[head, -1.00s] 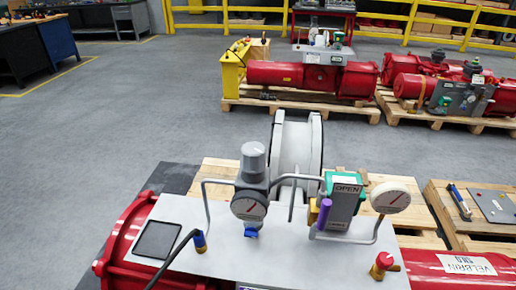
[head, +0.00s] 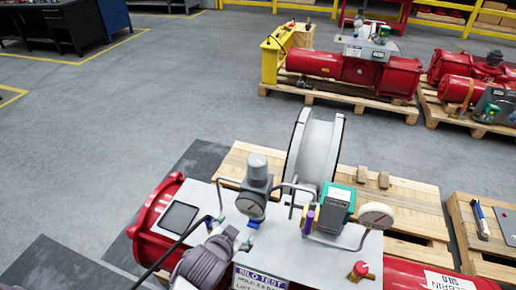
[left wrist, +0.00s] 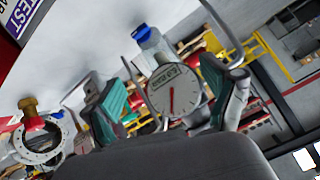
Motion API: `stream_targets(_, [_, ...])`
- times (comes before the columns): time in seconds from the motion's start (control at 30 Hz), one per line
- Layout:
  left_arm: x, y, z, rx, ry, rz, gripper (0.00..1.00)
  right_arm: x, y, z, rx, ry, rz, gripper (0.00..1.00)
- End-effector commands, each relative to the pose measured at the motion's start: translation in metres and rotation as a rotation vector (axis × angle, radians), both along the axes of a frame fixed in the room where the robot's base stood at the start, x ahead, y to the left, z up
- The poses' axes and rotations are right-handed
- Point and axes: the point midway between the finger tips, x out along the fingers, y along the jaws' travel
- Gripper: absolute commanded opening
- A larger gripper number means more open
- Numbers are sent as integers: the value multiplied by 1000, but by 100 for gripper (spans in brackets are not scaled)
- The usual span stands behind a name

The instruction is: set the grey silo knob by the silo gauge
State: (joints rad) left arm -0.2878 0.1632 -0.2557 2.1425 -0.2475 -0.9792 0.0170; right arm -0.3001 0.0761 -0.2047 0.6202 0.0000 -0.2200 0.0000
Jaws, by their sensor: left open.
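The grey silo knob (head: 257,166) is the upright grey cap on the regulator, above the round silo gauge (head: 250,205), on the white plate. In the left wrist view the gauge (left wrist: 174,92) shows a white dial with a red needle; the dial looks turned over. The knob is not visible there. My left gripper (head: 236,237) comes in from the lower left, in front of and below the gauge, apart from the knob. In the left wrist view its teal-padded fingers are open, one on each side of the dial in the picture. My right gripper is out of view.
Thin bent pipes (head: 290,188) flank the regulator. A green-topped box (head: 337,207), a second white gauge (head: 376,215) and a red knob (head: 359,270) stand to the right. A black tablet-like panel (head: 179,217) lies left. A large white wheel (head: 314,150) stands behind.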

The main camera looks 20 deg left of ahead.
Motion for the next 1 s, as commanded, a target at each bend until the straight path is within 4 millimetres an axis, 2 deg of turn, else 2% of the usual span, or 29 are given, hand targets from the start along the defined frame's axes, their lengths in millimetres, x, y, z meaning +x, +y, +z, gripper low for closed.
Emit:
stream_targets(0.03, [33, -9, 54, 39, -166, -44, 86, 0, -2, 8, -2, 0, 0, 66])
stream_targets(0.07, [51, -17, 83, 65, -268, -75, 86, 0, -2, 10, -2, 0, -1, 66])
stream_targets(0.1, [72, -28, 121, 105, -409, -123, 86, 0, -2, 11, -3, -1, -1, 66])
stream_targets(0.17, [96, -53, 180, 173, -630, -213, 86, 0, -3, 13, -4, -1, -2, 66])
stream_targets(0.2, [107, -73, 218, 227, -781, -288, 86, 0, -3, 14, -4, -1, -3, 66])
stream_targets(0.27, [114, -107, 267, 311, -990, -412, 86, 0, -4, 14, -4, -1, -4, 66])
stream_targets(0.3, [114, -131, 293, 373, -1119, -504, 86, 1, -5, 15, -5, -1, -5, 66])
stream_targets(0.4, [100, -190, 334, 537, -1400, -769, 86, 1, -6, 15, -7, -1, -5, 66])
stream_targets(0.5, [79, -240, 341, 721, -1607, -1084, 86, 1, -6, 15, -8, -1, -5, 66])
stream_targets(0.57, [70, -261, 330, 841, -1685, -1297, 86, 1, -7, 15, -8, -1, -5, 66])
stream_targets(0.63, [65, -273, 307, 988, -1721, -1566, 86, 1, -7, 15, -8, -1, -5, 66])
stream_targets(0.73, [72, -261, 266, 1198, -1647, -1978, 86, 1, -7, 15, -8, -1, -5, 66])
stream_targets(0.77, [77, -251, 254, 1257, -1590, -2105, 86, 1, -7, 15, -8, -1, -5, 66])
stream_targets(0.83, [94, -216, 233, 1382, -1396, -2388, 86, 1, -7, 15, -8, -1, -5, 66])
stream_targets(0.87, [103, -197, 227, -1416, 1282, 2482, 86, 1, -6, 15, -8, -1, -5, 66])
stream_targets(0.93, [121, -150, 222, -1387, 939, 2517, 86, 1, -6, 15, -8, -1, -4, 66])
stream_targets(1.0, [135, -104, 227, -1355, 649, 2547, 86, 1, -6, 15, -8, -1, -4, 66])
